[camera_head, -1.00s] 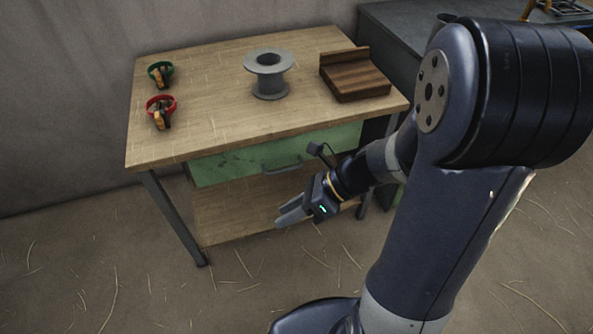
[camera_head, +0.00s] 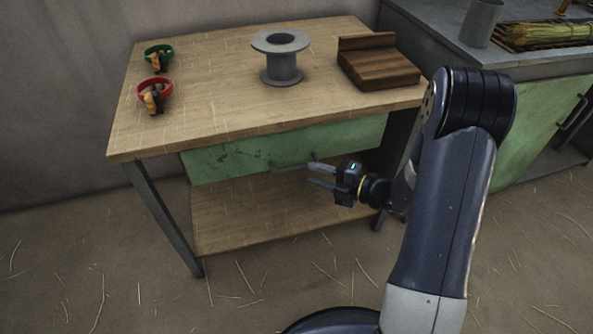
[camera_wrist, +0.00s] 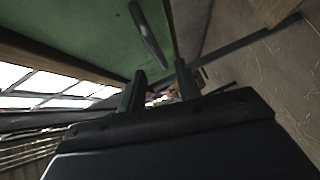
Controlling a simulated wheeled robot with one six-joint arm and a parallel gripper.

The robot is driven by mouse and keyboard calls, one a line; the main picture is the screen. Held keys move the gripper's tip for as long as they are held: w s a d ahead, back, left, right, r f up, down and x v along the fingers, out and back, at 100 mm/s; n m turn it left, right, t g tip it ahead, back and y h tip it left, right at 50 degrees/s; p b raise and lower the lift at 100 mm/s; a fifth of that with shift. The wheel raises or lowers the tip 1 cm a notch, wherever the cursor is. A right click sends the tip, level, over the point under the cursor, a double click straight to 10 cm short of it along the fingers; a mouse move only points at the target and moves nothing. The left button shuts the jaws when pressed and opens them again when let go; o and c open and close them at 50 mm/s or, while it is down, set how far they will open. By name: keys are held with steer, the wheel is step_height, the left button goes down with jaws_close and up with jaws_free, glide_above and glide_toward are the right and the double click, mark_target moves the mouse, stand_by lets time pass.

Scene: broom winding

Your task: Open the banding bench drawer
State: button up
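The banding bench (camera_head: 215,95) has a pale wooden top and grey metal legs. Its green drawer (camera_head: 235,158) sits closed under the top, with a grey bar handle (camera_head: 290,166) on its front. My gripper (camera_head: 315,175) is open and empty in front of the drawer, its fingers pointing left beside the right end of the handle. In the wrist view, the handle (camera_wrist: 147,35) runs across the green drawer front (camera_wrist: 85,35), ahead of my two spread fingers (camera_wrist: 160,80). The handle does not appear to be between the fingertips.
A grey spool (camera_head: 281,62), a wooden block (camera_head: 378,66), and red (camera_head: 153,90) and green (camera_head: 158,54) ring-shaped items stand on the bench. A lower shelf (camera_head: 255,215) lies below the drawer. A green cabinet (camera_head: 530,130) stands at right. Straw-strewn floor in front is open.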

mark_target(296, 167)
steer(key=b+x, duration=0.1)
steer(key=x, duration=0.5)
steer(key=shift+w+a, duration=0.15)
steer(key=shift+a, duration=0.2)
steer(key=shift+c, duration=0.5)
jaws_close()
